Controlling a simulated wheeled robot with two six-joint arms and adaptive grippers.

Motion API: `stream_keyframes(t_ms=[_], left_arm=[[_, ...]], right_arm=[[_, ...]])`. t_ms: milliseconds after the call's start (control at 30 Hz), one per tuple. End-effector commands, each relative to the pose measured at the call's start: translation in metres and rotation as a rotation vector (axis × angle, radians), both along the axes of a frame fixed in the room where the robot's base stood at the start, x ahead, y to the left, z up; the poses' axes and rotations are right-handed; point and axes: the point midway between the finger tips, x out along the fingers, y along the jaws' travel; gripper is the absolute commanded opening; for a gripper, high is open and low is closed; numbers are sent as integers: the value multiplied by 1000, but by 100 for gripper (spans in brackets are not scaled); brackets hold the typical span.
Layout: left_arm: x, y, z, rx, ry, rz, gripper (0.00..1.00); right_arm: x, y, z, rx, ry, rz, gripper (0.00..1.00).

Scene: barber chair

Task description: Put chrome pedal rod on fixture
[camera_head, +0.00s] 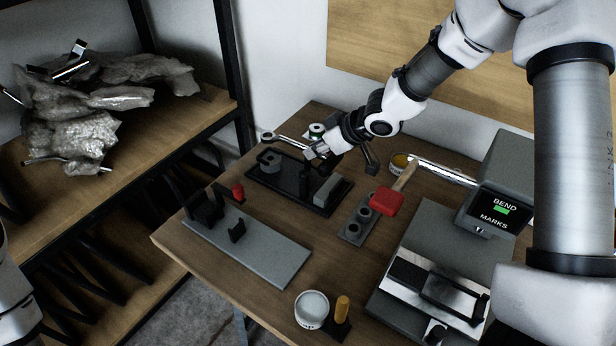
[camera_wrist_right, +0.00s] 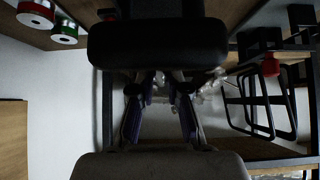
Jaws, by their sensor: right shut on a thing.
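My right gripper (camera_head: 316,152) reaches in from the upper right, low over the black tray. It is shut on a chrome rod (camera_head: 290,143), whose ringed end sticks out to the left. In the right wrist view the fingers (camera_wrist_right: 160,95) are dark and the grip is hard to make out. A grey plate with black upright brackets and a red knob (camera_head: 270,254) lies at the front left; it looks like the fixture, and nothing lies across its brackets. My left gripper is out of view.
The black tray (camera_head: 290,190) holds grey blocks. A white tub (camera_head: 312,307) stands at the front edge.

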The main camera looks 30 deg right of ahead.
Motion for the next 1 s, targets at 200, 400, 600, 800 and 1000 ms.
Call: stream_keyframes(t_ms=[200, 400, 600, 800, 1000], left_arm=[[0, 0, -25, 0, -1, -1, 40], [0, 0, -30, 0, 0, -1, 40], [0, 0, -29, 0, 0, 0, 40], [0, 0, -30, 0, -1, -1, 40], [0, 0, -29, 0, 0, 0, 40]], right_arm=[[0, 0, -43, 0, 0, 0, 0], [0, 0, -63, 0, -2, 0, 0], [0, 0, -62, 0, -2, 0, 0], [0, 0, -64, 0, -1, 1, 26], [0, 0, -63, 0, -1, 1, 26]])
